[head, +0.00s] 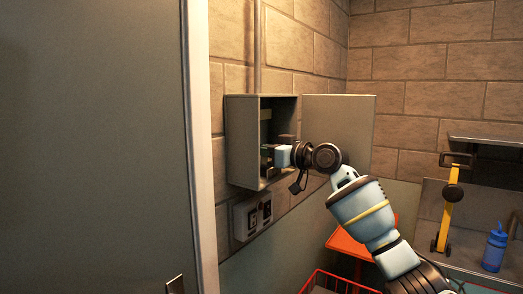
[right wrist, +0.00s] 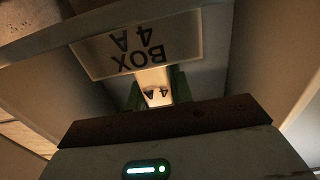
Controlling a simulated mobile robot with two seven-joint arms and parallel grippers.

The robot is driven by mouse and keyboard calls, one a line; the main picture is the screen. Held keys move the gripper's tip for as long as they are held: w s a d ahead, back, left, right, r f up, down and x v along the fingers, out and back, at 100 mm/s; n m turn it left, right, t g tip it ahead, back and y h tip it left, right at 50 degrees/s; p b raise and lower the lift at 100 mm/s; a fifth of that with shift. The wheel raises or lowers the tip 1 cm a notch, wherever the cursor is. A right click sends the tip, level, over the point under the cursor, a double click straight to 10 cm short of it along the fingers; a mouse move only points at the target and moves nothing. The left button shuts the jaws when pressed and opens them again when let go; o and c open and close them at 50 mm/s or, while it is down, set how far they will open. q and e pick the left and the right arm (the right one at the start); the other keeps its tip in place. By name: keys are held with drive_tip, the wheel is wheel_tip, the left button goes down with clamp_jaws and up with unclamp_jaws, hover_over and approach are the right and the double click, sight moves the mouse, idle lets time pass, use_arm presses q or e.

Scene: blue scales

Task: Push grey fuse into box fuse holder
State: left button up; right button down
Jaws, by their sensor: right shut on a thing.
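The grey fuse (right wrist: 153,88) shows in the right wrist view as a pale, lit piece marked "4 A", just beyond the brown jaw edge of my right gripper (right wrist: 165,118). My right gripper is shut on it; the jaws hide its near part. Dark green sides of what looks like the fuse holder (right wrist: 178,84) flank the fuse; how deep it sits I cannot tell. In the head view my right gripper (head: 274,154) reaches into the open grey wall box (head: 242,140) and hides most of the holder. My left gripper is not in view.
A label reading "BOX 4 A" (right wrist: 125,48) appears upside down inside the box. The box door (head: 345,125) stands open to the right. A wall socket (head: 252,216) is below. A red table (head: 345,245) and a blue bottle (head: 495,248) stand at right.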

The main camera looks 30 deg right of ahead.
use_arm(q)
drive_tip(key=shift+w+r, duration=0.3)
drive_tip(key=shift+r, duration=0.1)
use_arm(e)
drive_tip(key=shift+r, duration=0.1)
idle(0.9)
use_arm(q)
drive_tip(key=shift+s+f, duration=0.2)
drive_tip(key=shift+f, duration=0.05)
use_arm(e)
drive_tip(key=shift+f, duration=0.7)
drive_tip(key=c, duration=1.1)
unclamp_jaws()
drive_tip(key=shift+c, duration=0.2)
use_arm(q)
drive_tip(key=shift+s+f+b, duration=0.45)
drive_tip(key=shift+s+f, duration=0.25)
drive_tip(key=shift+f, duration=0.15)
use_arm(e)
drive_tip(key=v, duration=0.8)
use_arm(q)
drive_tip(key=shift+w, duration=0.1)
